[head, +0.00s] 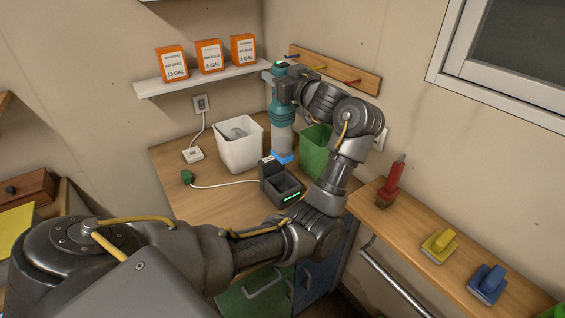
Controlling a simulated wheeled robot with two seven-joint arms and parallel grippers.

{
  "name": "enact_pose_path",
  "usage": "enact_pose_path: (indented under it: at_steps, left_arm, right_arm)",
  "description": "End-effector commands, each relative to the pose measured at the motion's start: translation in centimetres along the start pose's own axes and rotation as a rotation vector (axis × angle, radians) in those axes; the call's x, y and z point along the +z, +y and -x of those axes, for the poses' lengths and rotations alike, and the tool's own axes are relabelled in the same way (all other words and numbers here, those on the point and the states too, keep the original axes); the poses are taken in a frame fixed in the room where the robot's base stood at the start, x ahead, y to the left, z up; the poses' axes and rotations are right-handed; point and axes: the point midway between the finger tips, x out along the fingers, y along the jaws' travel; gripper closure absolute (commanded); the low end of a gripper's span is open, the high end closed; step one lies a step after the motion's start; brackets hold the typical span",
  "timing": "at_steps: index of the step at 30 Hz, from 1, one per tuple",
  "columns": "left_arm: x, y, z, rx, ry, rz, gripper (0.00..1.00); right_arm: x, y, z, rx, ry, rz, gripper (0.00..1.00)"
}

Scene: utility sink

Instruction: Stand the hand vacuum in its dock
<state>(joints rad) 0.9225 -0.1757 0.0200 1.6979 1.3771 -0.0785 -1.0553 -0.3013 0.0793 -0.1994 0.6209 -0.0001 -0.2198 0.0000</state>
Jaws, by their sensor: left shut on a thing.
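The hand vacuum (283,112) has a teal body, a pale grey lower section and a blue end pointing down. My left gripper (281,88) is shut on its upper part and holds it upright. The dock (282,190) is a dark box with an open top and a lit green strip on its front, standing on the wooden counter. The vacuum's blue end shows just above the dock's back part in the picture; I cannot tell whether they touch. My arm hides part of the counter right of the dock. My right gripper is not in view.
A white bin (240,150) stands left of the vacuum and a green bin (314,150) right of it. A shelf (200,79) with orange boxes and a peg rail (335,70) are behind.

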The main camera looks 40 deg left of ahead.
Motion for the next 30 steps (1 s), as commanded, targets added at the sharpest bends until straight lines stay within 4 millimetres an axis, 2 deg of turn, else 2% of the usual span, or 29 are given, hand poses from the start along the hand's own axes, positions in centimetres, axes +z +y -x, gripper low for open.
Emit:
enact_pose_path:
  at_steps: [5, 9, 13, 18, 26, 30]
  left_arm:
    - [4.1, -0.1, 0.0, 0.000, 0.002, -0.010, 0.81]
    - [7.6, 0.0, 0.1, 0.002, 0.002, -0.009, 0.81]
    - [10.2, 0.0, 0.1, 0.001, 0.002, -0.006, 0.81]
    - [12.1, 0.0, 0.1, 0.001, 0.003, -0.002, 0.81]
    - [13.0, 0.0, 0.1, 0.001, 0.003, -0.002, 0.81]
    - [14.9, 0.0, 0.1, 0.002, 0.002, -0.005, 0.81]
  right_arm:
    - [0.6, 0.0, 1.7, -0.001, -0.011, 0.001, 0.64]
    - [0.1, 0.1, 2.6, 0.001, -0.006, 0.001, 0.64]
    - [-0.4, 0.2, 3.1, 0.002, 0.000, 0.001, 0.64]
    - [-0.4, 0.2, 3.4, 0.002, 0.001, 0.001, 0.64]
    - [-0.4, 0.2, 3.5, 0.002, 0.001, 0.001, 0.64]
    - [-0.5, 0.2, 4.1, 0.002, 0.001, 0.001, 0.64]
